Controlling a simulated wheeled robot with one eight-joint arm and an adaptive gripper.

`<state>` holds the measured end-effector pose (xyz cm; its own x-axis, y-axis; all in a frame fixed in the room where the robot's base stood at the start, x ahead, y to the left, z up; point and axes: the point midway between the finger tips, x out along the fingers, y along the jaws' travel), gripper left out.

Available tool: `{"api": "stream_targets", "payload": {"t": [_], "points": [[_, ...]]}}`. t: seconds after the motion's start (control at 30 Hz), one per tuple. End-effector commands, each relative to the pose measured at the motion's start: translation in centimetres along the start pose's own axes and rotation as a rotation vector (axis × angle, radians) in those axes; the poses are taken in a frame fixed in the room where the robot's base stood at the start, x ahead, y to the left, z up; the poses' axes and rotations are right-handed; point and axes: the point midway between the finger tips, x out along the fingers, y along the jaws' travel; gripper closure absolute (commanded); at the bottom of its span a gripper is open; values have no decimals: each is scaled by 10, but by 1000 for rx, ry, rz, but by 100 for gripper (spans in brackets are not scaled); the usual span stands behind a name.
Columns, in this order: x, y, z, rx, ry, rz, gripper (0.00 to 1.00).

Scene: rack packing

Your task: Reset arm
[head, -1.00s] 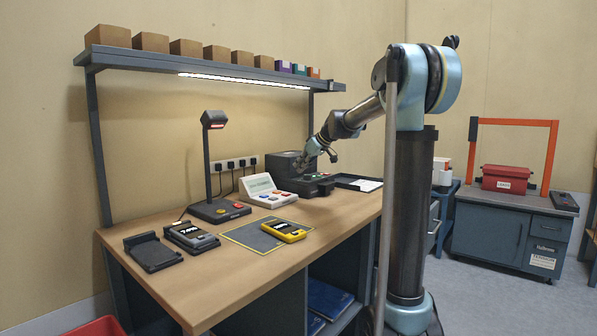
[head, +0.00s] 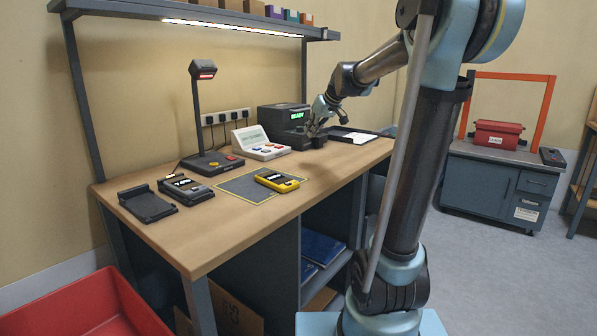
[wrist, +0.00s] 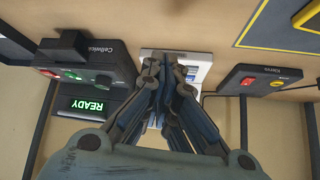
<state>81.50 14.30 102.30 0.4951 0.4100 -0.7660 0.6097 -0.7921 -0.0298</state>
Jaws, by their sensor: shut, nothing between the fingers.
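My gripper (head: 316,130) is over the back part of the bench, close in front of the dark box with the green READY display (head: 297,115). In the wrist view my gripper (wrist: 163,62) has its fingers together with nothing between them. Behind the fingertips in that view is a white console (wrist: 190,62), partly hidden. The READY box (wrist: 85,105) is to the left of the fingers and a dark scanner base with a red button (wrist: 250,80) to the right. I cannot tell how far the fingers are from the box or the console.
On the wooden bench (head: 235,226) are a yellow device on a mat (head: 276,180), a dark cradle (head: 147,204), another device in a cradle (head: 185,188), a scanner stand (head: 205,160) and a tray (head: 352,136). A red bin (head: 95,300) stands at front left. A cart holds a red box (head: 497,134).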

Motion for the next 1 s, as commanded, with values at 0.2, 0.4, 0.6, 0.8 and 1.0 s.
{"api": "stream_targets", "payload": {"t": [0.2, 0.4, 0.6, 0.8, 1.0], "points": [[-26, -6, 75, 125, -39, 98, 100], [-43, -10, 142, 239, -60, 192, 100], [-53, -16, 209, 346, -71, 284, 100], [-58, -20, 257, 424, -71, 353, 100], [-59, -22, 293, 480, -67, 406, 100]]}}
